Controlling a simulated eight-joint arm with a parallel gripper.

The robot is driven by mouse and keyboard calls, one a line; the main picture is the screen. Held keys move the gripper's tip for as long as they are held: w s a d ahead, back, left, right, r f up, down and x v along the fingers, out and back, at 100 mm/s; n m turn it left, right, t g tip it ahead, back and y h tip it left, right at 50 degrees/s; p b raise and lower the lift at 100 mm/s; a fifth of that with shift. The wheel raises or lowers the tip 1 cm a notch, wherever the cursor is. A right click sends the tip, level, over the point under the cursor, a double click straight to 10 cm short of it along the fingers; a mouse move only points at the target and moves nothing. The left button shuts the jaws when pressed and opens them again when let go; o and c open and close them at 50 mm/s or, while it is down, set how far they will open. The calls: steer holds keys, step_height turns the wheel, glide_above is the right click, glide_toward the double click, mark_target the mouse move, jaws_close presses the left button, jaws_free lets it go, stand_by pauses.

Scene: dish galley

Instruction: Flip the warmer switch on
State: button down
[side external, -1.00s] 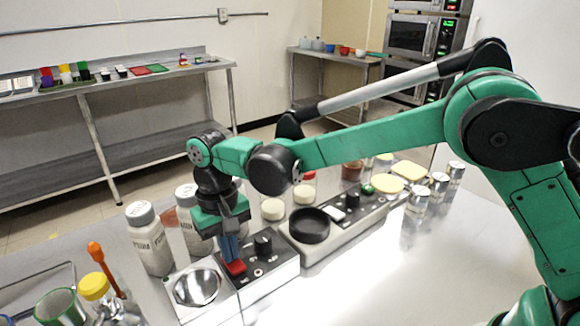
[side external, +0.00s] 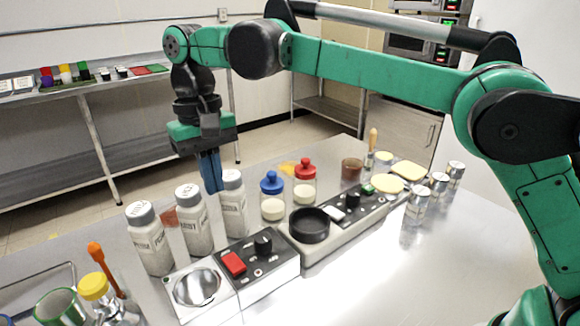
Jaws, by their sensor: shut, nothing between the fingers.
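Two low units stand on the steel counter. The left unit (side external: 216,298) has a shiny round plate (side external: 196,287), a red rocker switch (side external: 233,263) and a black knob (side external: 263,244). The right unit (side external: 350,232) has a black round dish (side external: 310,225), a white rocker switch (side external: 335,213), a black knob and a green button (side external: 368,190). I cannot read which unit is labelled the warmer, nor tell for sure which way either rocker is set.
White shakers (side external: 195,222) stand behind the left unit. A blue-lidded jar (side external: 272,196) and a red-lidded jar (side external: 304,183) stand behind the right unit. Metal canisters (side external: 418,204) stand at right. The front counter is clear and glaring.

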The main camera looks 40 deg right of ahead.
mark_target(237, 267)
steer(key=shift+w+r, duration=0.15)
steer(key=shift+r, duration=0.7)
steer(key=shift+s, duration=0.8)
steer(key=shift+f, duration=0.15)
steer(key=f, duration=0.4)
steer(key=s+f, duration=0.1)
steer(key=f, duration=0.4)
steer(key=s+f, duration=0.1)
steer(key=f, duration=0.3)
steer(key=shift+f, duration=0.3)
